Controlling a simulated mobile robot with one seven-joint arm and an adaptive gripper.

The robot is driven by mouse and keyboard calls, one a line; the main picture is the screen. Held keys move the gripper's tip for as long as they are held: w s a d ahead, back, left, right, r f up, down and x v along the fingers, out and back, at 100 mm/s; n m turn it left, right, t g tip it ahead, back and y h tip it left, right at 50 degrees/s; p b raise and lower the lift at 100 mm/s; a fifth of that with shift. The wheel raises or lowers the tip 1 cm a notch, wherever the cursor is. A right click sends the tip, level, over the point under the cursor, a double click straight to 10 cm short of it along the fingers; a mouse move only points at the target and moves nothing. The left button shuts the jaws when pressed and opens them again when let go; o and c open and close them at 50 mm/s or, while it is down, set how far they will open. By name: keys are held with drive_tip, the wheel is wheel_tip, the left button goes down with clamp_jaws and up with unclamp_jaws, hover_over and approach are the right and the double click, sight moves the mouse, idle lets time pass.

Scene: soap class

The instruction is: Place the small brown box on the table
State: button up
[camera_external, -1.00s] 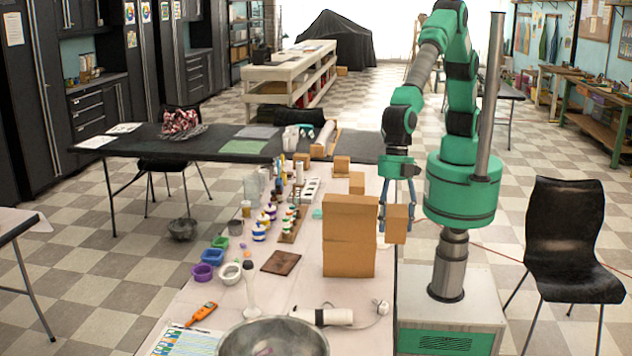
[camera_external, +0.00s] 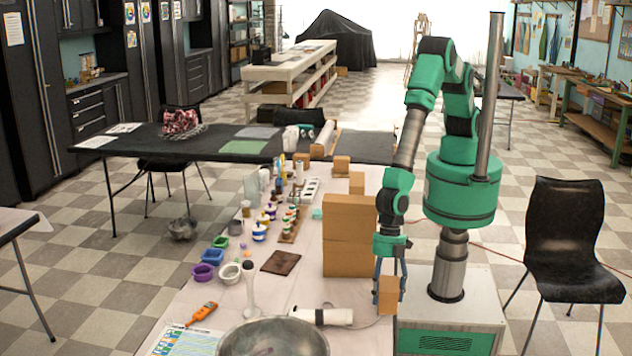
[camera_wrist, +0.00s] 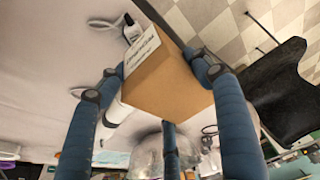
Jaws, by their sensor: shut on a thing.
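The small brown box (camera_external: 389,296) is held between the fingers of my gripper (camera_external: 390,280), near the right edge of the long pale-covered table (camera_external: 290,290). I cannot tell whether the box touches the table or hangs above it. In the wrist view the box (camera_wrist: 165,82) fills the space between the blue fingers of my gripper (camera_wrist: 160,95). A white label with dark print shows on its left face. The fingers press against its sides.
A tall stack of larger brown boxes (camera_external: 349,235) stands left of my gripper. A white hand tool with a cord (camera_external: 322,316) and a large metal bowl (camera_external: 272,338) lie near the front. Paint pots (camera_external: 259,233) line the left side. A black chair (camera_external: 568,240) stands right.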

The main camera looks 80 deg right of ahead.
drive_tip(key=shift+f, duration=0.15)
drive_tip(key=shift+a, duration=0.15)
approach(358, 352)
drive_tip(key=shift+w+a+f, duration=0.1)
drive_tip(key=shift+a+f, duration=0.3)
drive_tip(key=shift+a, duration=0.25)
idle(0.4)
drive_tip(key=shift+f, duration=1.7)
drive_tip(key=shift+f+b, duration=0.1)
drive_tip(key=shift+b, duration=0.2)
drive_tip(key=o, duration=1.3)
drive_tip(key=shift+c, duration=0.2)
